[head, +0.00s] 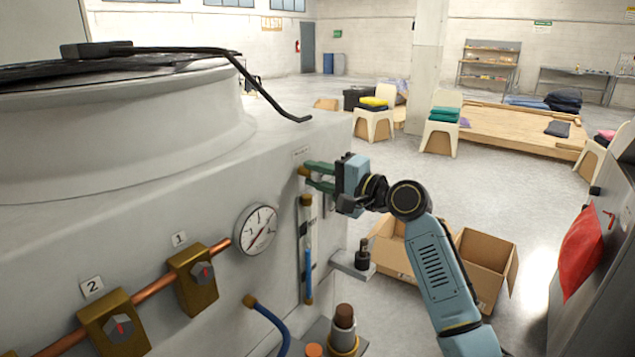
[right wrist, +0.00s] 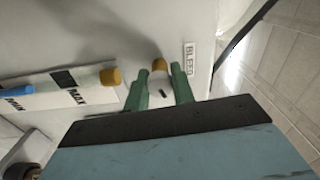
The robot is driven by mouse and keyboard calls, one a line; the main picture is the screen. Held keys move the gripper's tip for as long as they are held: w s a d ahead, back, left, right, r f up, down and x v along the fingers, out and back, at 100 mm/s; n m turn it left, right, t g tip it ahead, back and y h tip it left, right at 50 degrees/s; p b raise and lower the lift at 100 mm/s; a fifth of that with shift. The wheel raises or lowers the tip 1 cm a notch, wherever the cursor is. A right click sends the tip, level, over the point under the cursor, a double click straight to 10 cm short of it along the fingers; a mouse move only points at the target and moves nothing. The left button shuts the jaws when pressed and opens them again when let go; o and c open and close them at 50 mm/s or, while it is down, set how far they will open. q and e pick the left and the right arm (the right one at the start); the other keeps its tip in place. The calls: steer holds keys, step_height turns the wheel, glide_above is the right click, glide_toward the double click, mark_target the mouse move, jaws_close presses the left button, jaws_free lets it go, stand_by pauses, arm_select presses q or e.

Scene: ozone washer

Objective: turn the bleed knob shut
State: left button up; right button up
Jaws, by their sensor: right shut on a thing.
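The bleed knob (right wrist: 159,65) is a small brass-coloured knob on the washer's pale wall, beside a "BLEED" label (right wrist: 190,56). In the head view the knob (head: 303,172) shows at the tips of my right gripper (head: 310,175). My right gripper's green fingers (right wrist: 160,78) stand on either side of the knob in the right wrist view, shut on it. How far the knob is turned cannot be told. My left gripper is not in view.
A sight tube (head: 308,245) with brass ends runs down the wall just below the knob. A pressure gauge (head: 256,229) and two numbered brass valves (head: 193,279) sit to the left. Open cardboard boxes (head: 484,265) stand on the floor behind my right arm.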

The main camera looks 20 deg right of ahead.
steer(key=n+b, duration=0.2)
steer(key=n, duration=0.2)
steer(key=shift+f+n+b, duration=0.15)
steer(key=shift+n+b, duration=0.15)
steer(key=n+b, duration=0.2)
steer(key=n, duration=0.1)
steer(key=shift+n, duration=0.4)
steer(key=n+b, duration=0.1)
steer(key=n, duration=0.2)
steer(key=shift+b, duration=0.4)
steer(key=shift+n+b, duration=0.5)
steer(key=shift+n, duration=0.7)
steer(key=shift+r, duration=0.2)
steer(key=o, duration=1)
steer(key=shift+s+d, duration=0.1)
